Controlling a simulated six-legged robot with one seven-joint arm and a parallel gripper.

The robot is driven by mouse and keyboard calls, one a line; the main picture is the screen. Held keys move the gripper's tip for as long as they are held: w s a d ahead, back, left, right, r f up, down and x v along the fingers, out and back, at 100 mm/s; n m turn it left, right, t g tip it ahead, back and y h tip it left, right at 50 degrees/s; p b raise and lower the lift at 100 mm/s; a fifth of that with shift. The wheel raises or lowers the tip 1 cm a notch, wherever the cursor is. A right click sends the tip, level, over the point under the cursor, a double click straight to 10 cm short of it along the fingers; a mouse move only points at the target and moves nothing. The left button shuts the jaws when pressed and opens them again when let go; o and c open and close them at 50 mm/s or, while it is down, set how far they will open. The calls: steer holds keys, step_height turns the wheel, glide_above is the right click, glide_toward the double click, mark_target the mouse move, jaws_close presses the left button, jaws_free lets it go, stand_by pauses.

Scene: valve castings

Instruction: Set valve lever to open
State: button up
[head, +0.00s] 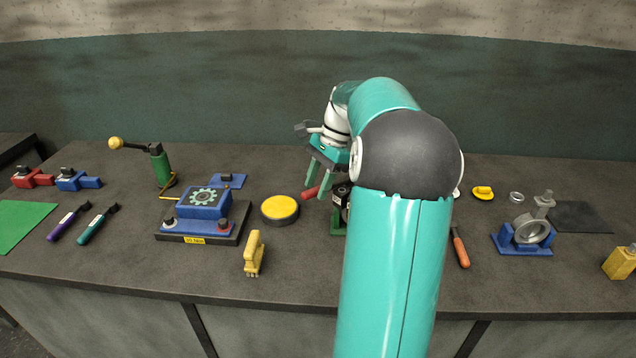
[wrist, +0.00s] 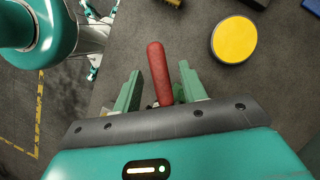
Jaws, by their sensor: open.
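The valve lever is a red rounded handle (head: 311,192) that sticks out to the left of the valve in the head view. The valve's dark body (head: 341,195) and green base (head: 337,224) are partly hidden behind my arm. My gripper (head: 322,180) points down over the lever, with its green fingers apart. In the wrist view the red lever (wrist: 157,72) shows between the two fingers of my gripper (wrist: 158,88), with a gap on each side. Its lower end is hidden by the gripper's body. I cannot tell how far the fingertips reach down beside it.
A yellow-topped round puck (head: 280,210) lies left of the valve. A blue gear box (head: 203,205) is further left. An orange-handled tool (head: 460,248) and a blue-based casting (head: 527,236) are to the right.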

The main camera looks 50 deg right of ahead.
steer(key=shift+f, duration=0.1)
jaws_close()
steer(key=shift+s+a, duration=0.1)
steer(key=s+d+n+g, duration=0.3)
steer(key=s+n+g, duration=0.1)
steer(key=s+n, duration=0.6)
steer(key=shift+s+n+h, duration=0.4)
steer(key=shift+s, duration=0.7)
